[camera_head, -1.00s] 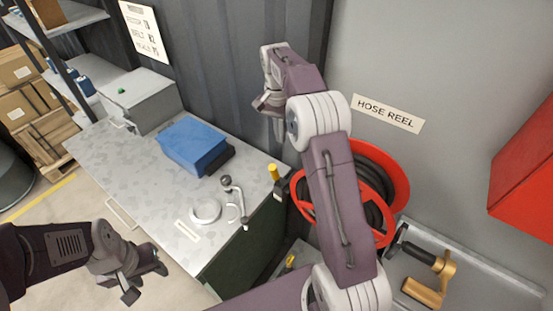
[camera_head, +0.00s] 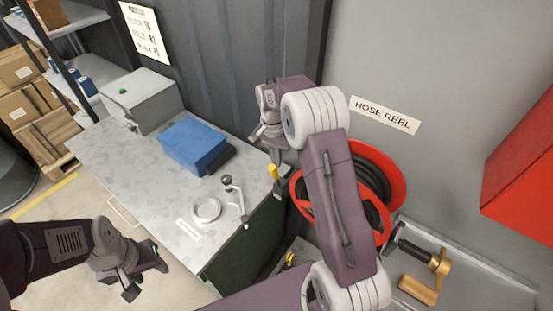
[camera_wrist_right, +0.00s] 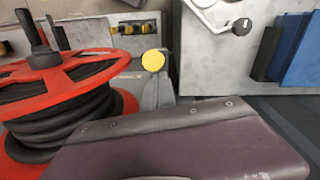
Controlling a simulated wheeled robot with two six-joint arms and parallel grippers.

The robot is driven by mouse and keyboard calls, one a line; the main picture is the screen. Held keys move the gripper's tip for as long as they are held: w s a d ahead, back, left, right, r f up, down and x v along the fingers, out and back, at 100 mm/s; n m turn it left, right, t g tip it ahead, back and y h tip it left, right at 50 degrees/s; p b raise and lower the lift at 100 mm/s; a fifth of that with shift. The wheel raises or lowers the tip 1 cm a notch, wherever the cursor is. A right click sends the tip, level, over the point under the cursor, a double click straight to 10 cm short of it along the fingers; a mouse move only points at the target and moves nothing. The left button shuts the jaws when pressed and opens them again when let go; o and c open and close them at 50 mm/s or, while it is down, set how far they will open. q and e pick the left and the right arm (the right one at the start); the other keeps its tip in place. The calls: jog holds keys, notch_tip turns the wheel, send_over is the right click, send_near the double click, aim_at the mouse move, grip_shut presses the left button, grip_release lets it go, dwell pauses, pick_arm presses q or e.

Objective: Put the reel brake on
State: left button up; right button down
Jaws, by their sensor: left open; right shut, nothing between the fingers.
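The red hose reel (camera_head: 395,172) with black hose is on the grey wall under a "HOSE REEL" label, partly hidden behind my right arm. A lever with a yellow tip (camera_head: 272,172) stands between the bench corner and the reel; it looks like the brake lever. A round yellow knob (camera_wrist_right: 153,61) shows beside the reel (camera_wrist_right: 60,90) in the right wrist view. My right gripper (camera_head: 274,152) is shut and empty, just above the yellow tip; I cannot tell whether they touch. My left gripper (camera_head: 148,278) is open and empty, left of the bench front.
The metal bench (camera_head: 110,165) holds a blue box (camera_head: 194,145), a small crank lever (camera_head: 234,190) and a ring (camera_head: 207,210). A red cabinet (camera_head: 520,175) is on the right wall. Another yellow-tipped part (camera_head: 290,258) is lower down.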

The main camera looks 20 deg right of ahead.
jog(key=s+a+f+t+h+b, duration=0.2)
jog(key=a+b, duration=0.3)
jog(key=b, duration=0.7)
jog(key=s+a+f+t+h+b, duration=0.2)
jog(key=s+a+f+h+b, duration=0.2)
jog(key=b, duration=0.9)
jog(key=shift+s+a+f+h, duration=0.2)
jog(key=shift+a+f+h, duration=0.35)
jog(key=shift+a+h, duration=0.2)
jog(key=shift+f, duration=0.1)
notch_tip(320, 180, up, 5)
jog(key=w+d+p, duration=0.1)
jog(key=w+p, duration=0.1)
jog(key=p, duration=0.2)
jog(key=s+f+v, duration=0.1)
jog(key=v, duration=0.8)
jog(key=shift+a+r+t+b, duration=0.2)
jog(key=shift+a+t+b, duration=0.1)
jog(key=shift+a, duration=0.2)
